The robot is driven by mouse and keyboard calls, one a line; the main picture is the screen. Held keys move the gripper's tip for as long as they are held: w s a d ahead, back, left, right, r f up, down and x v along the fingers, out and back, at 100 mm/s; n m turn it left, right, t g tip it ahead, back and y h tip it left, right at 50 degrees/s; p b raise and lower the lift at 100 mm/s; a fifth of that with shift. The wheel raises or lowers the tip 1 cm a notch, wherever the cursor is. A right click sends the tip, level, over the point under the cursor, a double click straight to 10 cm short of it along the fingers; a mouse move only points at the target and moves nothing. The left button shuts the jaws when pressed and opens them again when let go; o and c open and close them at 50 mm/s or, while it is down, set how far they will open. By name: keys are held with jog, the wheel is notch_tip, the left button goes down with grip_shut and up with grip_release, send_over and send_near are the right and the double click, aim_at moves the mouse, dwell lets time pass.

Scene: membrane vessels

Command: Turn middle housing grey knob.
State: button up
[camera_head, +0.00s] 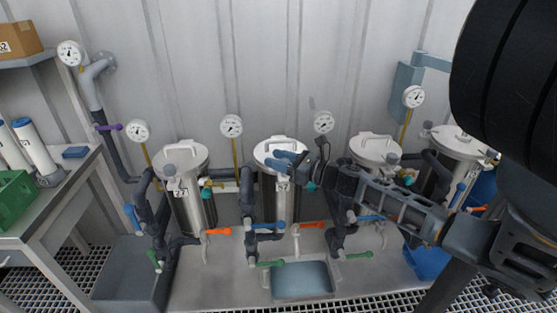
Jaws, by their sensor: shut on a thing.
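The middle housing (267,208) is an upright steel cylinder with a pale round lid, standing behind the sink. My arm reaches in from the right. My gripper (278,161), with blue-grey fingers, is at the front of this housing's lid. It is shut on the grey knob there, which the fingers almost fully hide. How far the knob is turned cannot be seen.
Similar housings stand at left (187,205) and right (376,149), with dark pipes and coloured valve handles between them. Gauges (232,126) rise behind. A sink basin (302,280) lies in front. A bench (62,185) with a green crate (14,200) is at left.

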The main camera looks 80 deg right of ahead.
jog(key=o, duration=1)
jog(key=shift+c, duration=0.2)
jog(key=v, duration=0.7)
jog(key=shift+s, duration=0.4)
jog(key=shift+a+f, duration=0.1)
jog(key=shift+a, duration=0.05)
